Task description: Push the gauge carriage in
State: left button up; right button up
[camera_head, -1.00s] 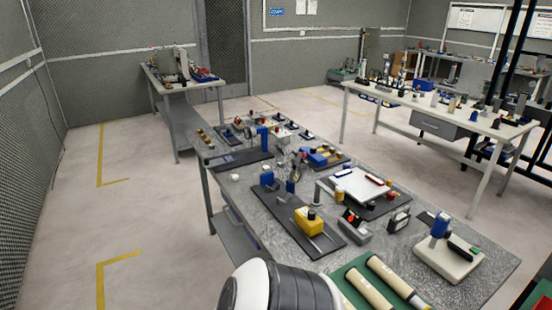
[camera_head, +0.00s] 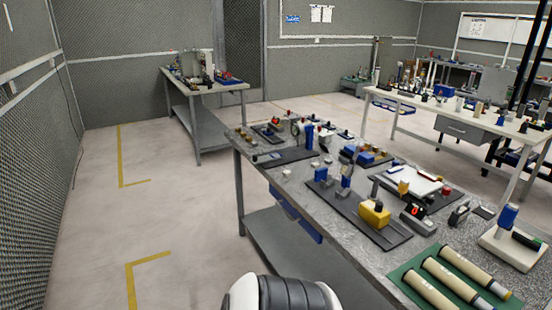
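A yellow block with a dark knob (camera_head: 375,213) sits near the front right end of a long dark base plate (camera_head: 348,205) on the near bench; it looks like the gauge carriage, though I cannot be sure. Blue upright parts (camera_head: 321,174) stand at the far left end of the same plate, apart from the yellow block. Small details of the plate are too fine to tell. A white and black rounded part of my arm shows at the bottom edge. Neither gripper is in view.
The near bench (camera_head: 273,176) also carries a small device with a red display (camera_head: 415,212), a white board (camera_head: 412,184), a green mat with several pale tubes (camera_head: 437,288), and a white-based blue device (camera_head: 512,240). Floor to the left is open. Other benches stand behind.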

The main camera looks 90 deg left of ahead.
aim_at(255, 160)
jog(key=k+u, duration=0.1)
jog(key=u, duration=2.75)
